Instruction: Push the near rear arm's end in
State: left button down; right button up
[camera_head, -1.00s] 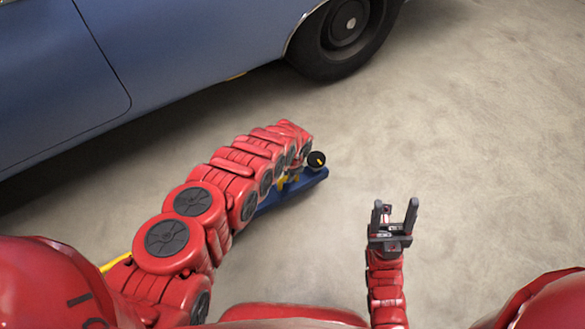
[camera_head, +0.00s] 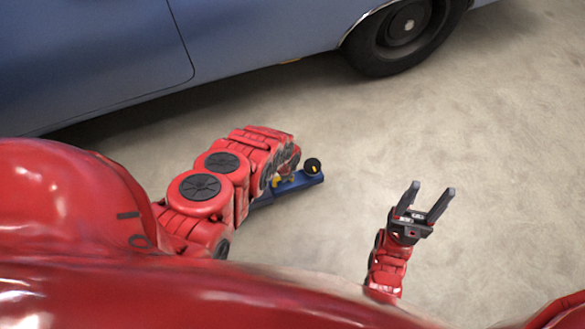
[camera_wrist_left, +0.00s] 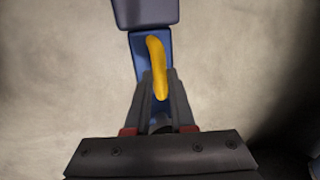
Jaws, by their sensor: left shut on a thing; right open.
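A blue arm (camera_head: 308,182) lies low over the floor, partly hidden behind my left arm. A round black pad (camera_head: 313,166) with a yellow centre sits near its right end. In the left wrist view the blue arm (camera_wrist_left: 138,62) runs up to a dark grey block (camera_wrist_left: 146,13). A curved yellow piece (camera_wrist_left: 156,60) stands out from the blue arm. My left gripper (camera_wrist_left: 161,78) is shut on the yellow piece; its fingertips are hard to make out in the head view. My right gripper (camera_head: 432,203) is open and empty, apart from the blue arm.
A blue car (camera_head: 110,50) stands along the top left, with its wheel (camera_head: 402,35) on the floor. The concrete floor (camera_head: 490,130) to the right is clear. My red body covers the bottom of the head view.

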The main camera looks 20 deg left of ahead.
pick_arm(q)
jog(key=shift+s+a+f, duration=0.1)
jog(key=shift+s+a, duration=0.1)
jog(key=shift+s, duration=0.1)
jog(key=c, duration=0.8)
grip_release()
jog(key=shift+o, duration=0.2)
jog(key=shift+w, duration=0.1)
jog(key=shift+r, duration=0.4)
notch_tip(320, 180, up, 16)
jog(key=s+d+p, duration=0.2)
jog(key=p, duration=1.1)
jog(key=shift+s+r, duration=0.2)
jog(key=shift+s, duration=0.15)
